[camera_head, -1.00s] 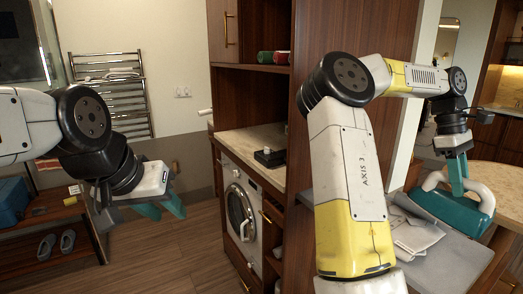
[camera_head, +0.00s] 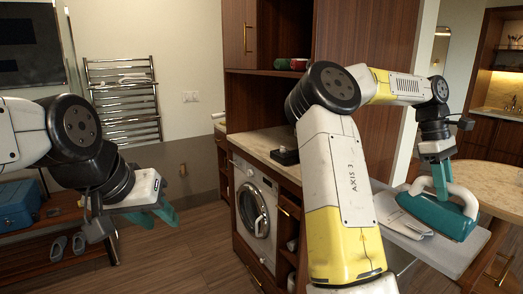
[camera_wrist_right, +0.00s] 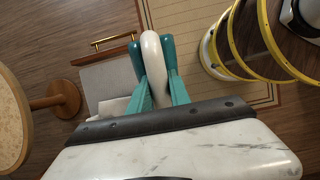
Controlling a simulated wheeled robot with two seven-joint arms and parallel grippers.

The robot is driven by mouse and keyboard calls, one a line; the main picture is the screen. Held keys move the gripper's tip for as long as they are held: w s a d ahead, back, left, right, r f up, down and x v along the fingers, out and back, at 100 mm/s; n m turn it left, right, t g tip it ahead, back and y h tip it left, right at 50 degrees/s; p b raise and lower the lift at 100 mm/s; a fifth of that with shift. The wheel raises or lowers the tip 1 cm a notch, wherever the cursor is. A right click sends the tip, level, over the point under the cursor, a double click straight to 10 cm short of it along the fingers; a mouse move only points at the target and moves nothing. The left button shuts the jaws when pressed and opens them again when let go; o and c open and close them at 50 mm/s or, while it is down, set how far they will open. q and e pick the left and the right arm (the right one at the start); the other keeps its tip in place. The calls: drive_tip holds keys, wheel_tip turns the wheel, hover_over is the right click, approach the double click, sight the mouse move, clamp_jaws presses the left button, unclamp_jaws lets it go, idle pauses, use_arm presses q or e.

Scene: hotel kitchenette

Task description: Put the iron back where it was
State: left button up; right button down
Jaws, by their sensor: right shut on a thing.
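The iron (camera_head: 440,218) is teal with a white handle. In the head view it is at the right, over the far part of a grey board (camera_head: 455,256). My right gripper (camera_head: 441,190) is shut on its white handle from above. I cannot tell whether its base touches the board. In the right wrist view the handle (camera_wrist_right: 153,58) sits between the teal fingers of the right gripper (camera_wrist_right: 160,85), and most of the iron's body is hidden. My left gripper (camera_head: 155,214) is at the left, empty, with its fingers apart.
A folded pale cloth (camera_head: 402,214) lies on the board beside the iron. A round wooden table (camera_head: 495,182) stands behind. A counter (camera_head: 262,146) with a washing machine (camera_head: 254,208) is in the middle. A low shoe bench (camera_head: 60,222) is at the left. Open floor (camera_head: 180,262) lies between.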

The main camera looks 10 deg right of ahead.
drive_tip(key=w+a+f+m, duration=0.1)
drive_tip(key=w+a+f, duration=0.5)
drive_tip(key=a, duration=0.2)
drive_tip(key=w+a+f+m, duration=0.1)
drive_tip(key=w+a+f, duration=0.45)
drive_tip(key=a, duration=0.25)
drive_tip(key=a+f+m+y, duration=0.1)
drive_tip(key=a+f, duration=0.6)
drive_tip(key=a, duration=0.3)
drive_tip(key=a+f+m+y, duration=0.1)
drive_tip(key=a+f+m, duration=0.1)
drive_tip(key=a+f, duration=0.5)
drive_tip(key=a, duration=0.3)
drive_tip(key=shift+w+a, duration=0.4)
